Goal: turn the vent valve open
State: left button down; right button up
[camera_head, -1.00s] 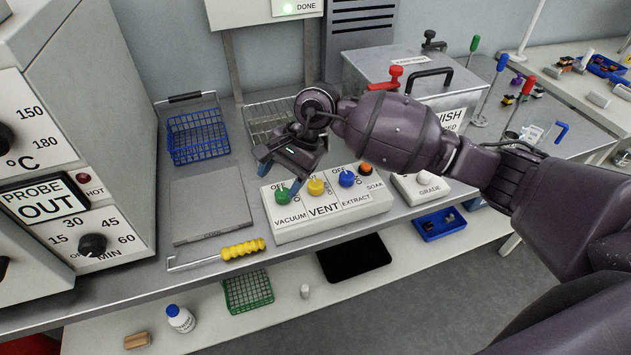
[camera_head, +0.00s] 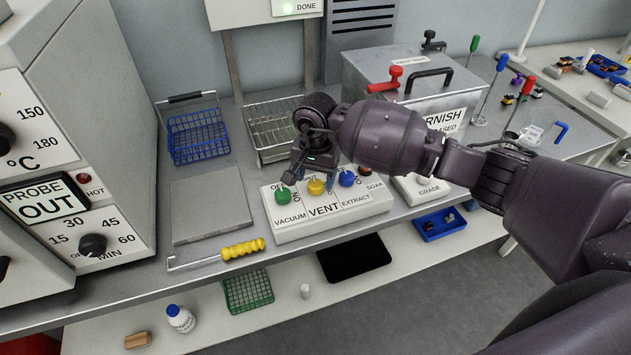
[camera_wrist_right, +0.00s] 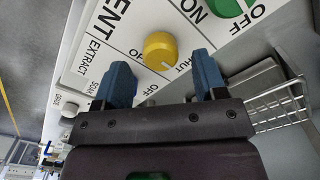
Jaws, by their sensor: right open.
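The yellow vent valve knob (camera_head: 316,187) sits on the white control box (camera_head: 330,226) between a green vacuum knob (camera_head: 283,195) and a blue extract knob (camera_head: 347,178). In the right wrist view the yellow knob (camera_wrist_right: 160,50) lies just beyond and between the two blue fingertips, with its pointer line towards the "SHUT" lettering. My right gripper (camera_wrist_right: 165,80) is open and empty, and appears apart from the knob. In the head view my right gripper (camera_head: 316,170) is just behind and above the knob, partly hiding the box's rear labels. My left gripper is not in view.
A blue wire basket (camera_head: 198,137), a grey plate (camera_head: 210,205) and a yellow-handled hook tool (camera_head: 243,249) lie left of the box. A metal tank with a red valve (camera_head: 395,75) stands behind right. A wire rack (camera_head: 275,130) is behind the gripper.

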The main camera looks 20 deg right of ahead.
jog(key=shift+f, duration=1.25)
jog(key=c, duration=0.9)
